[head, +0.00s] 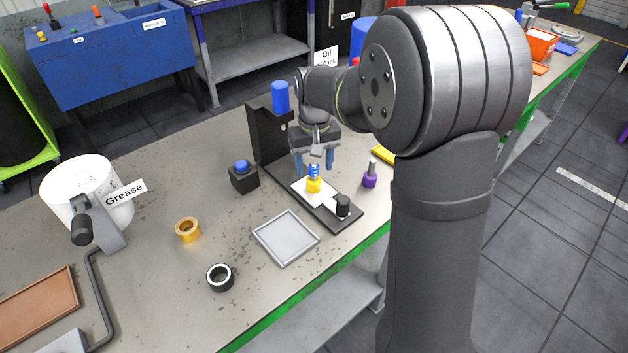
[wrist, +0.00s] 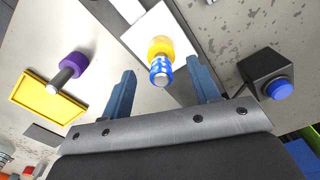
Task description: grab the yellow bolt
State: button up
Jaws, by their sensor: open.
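The yellow bolt (head: 314,185) stands upright on a white plate on the black press base, with a blue, white-marked upper part (head: 314,171). In the wrist view the yellow bolt (wrist: 160,46) lies between and just beyond my fingertips, its blue part (wrist: 161,72) pointing toward my gripper. My gripper (head: 314,162) is open and empty above and behind the bolt in the head view. Its two blue fingers also show in the wrist view (wrist: 162,80), one on each side of the bolt and apart from it.
A black stand with a blue cylinder (head: 281,97) rises close to my gripper's left. A black knob (head: 343,206) sits on the base.

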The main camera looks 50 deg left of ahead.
aim_at(314, 179)
notch_tip(314, 179, down, 4)
jog(key=shift+s+f, duration=0.1)
grip_shut()
dwell(0.4)
